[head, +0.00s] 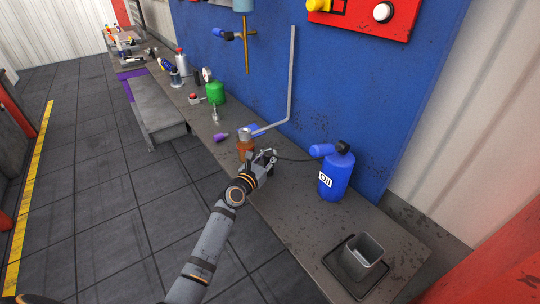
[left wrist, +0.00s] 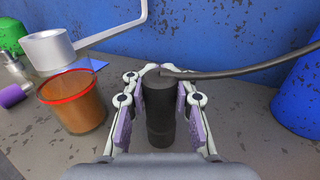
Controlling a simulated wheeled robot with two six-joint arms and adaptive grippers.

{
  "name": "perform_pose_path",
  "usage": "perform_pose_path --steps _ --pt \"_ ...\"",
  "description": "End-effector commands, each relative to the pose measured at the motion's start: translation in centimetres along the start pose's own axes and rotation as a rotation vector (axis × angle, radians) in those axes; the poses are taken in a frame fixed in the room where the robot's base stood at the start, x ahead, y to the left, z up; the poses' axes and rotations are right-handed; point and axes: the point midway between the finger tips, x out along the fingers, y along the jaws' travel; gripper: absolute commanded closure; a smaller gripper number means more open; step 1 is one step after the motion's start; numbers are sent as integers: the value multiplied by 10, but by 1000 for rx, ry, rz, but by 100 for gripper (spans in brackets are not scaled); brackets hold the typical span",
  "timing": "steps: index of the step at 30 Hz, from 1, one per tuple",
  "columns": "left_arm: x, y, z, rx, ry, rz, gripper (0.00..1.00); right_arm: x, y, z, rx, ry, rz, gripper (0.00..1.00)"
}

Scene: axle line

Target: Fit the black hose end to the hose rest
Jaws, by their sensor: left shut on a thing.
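My left gripper (head: 266,160) is shut on the black hose end (left wrist: 158,108), a dark ribbed cylinder that stands roughly upright between the finger pads in the left wrist view. A thin black hose (left wrist: 240,70) runs from its top to the right, toward the blue oil bottle (head: 336,176). A grey ring-shaped cup on a bent grey bar (head: 291,80), which looks like the hose rest, is left of and beyond my gripper; the cup also shows in the left wrist view (left wrist: 48,48). The hose end is apart from it. My right gripper is not in view.
An orange-brown cup with a red rim (left wrist: 74,100) stands just left of my gripper. A purple piece (head: 221,137) and a green can (head: 215,92) are farther along the grey bench. A grey bin (head: 362,256) is at the near right. The blue wall (head: 340,75) backs the bench.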

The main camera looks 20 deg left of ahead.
Motion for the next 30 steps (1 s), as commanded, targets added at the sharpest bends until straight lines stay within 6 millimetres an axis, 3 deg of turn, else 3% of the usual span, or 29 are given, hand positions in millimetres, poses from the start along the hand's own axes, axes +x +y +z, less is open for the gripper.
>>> perform_pose_path --steps 13,14,21,30 --pt "0 0 -7 0 1 0 100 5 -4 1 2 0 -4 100" --pt "0 0 -7 0 2 0 78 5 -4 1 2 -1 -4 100" --pt "0 0 -6 0 1 0 46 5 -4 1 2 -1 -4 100" --pt "-1 0 -7 0 1 0 46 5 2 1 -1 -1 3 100"
